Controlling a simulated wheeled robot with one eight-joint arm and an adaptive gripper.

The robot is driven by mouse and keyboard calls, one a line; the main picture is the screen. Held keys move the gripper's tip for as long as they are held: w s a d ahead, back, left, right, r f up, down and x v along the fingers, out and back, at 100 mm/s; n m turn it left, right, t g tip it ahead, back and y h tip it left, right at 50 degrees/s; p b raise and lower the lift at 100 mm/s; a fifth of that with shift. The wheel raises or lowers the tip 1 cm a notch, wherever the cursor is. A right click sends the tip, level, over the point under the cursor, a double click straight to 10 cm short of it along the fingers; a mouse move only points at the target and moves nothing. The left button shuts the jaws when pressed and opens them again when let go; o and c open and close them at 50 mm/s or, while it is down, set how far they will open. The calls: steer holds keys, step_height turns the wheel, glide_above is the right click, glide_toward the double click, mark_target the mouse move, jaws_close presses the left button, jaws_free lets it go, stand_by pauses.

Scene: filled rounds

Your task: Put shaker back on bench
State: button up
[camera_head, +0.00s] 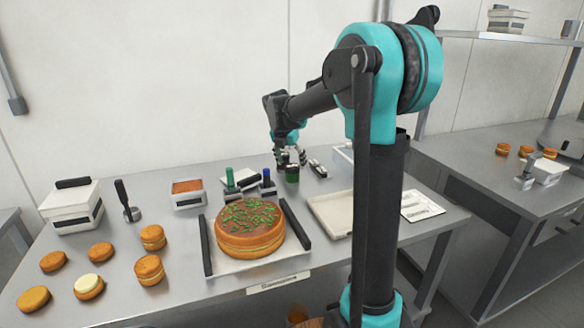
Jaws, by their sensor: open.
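A small dark green shaker (292,174) stands upright on the steel bench (180,268), behind the round cake. My gripper (291,160) is open and points down right above it. The fingertips are at the shaker's top; I cannot tell whether they touch it. The round cake (249,240) has green bits scattered over its brown top and sits on a tray with dark side bars.
Green-capped (230,178) and blue-capped (267,178) containers stand left of the shaker. A tub of orange filling (187,192), a white box (72,205) and several small rounds lie further left. An empty pale tray (333,212) lies to the right, partly behind my arm.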

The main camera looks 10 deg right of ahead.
steer(key=v, duration=0.9)
